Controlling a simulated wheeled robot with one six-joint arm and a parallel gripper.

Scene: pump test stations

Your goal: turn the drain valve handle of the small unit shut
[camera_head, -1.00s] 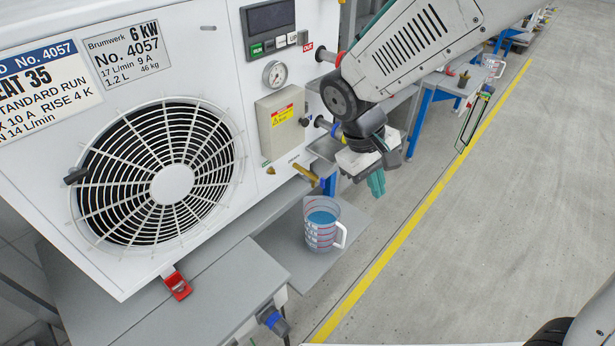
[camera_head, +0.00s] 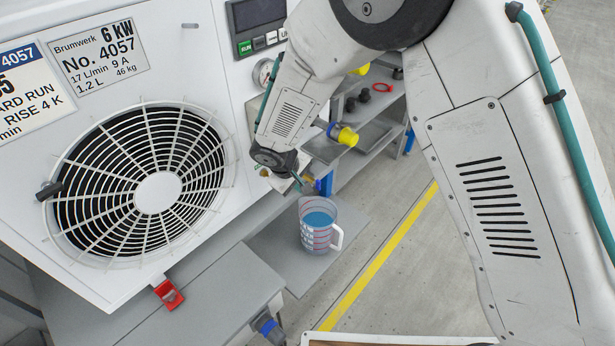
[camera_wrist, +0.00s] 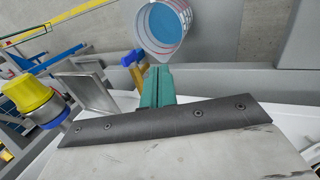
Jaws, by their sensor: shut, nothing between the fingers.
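The white unit (camera_head: 215,120) with a large round fan grille fills the left of the head view. Its brass drain valve (camera_head: 309,186) sits low on the right part of its front, mostly hidden behind my gripper. In the wrist view a brass piece with a blue part (camera_wrist: 131,58) shows just beyond the fingertips; which way its handle points I cannot tell. My gripper (camera_head: 299,179) is shut and empty, close to the valve. Its teal fingers (camera_wrist: 157,85) are together in the wrist view. Whether they touch the valve is unclear.
A clear jug (camera_head: 320,228) of blue liquid stands below the valve on a grey shelf (camera_head: 285,262); it also shows in the wrist view (camera_wrist: 165,28). A yellow-and-blue coupling (camera_head: 343,134) juts out above right. A red latch (camera_head: 168,294) is at the unit's lower edge.

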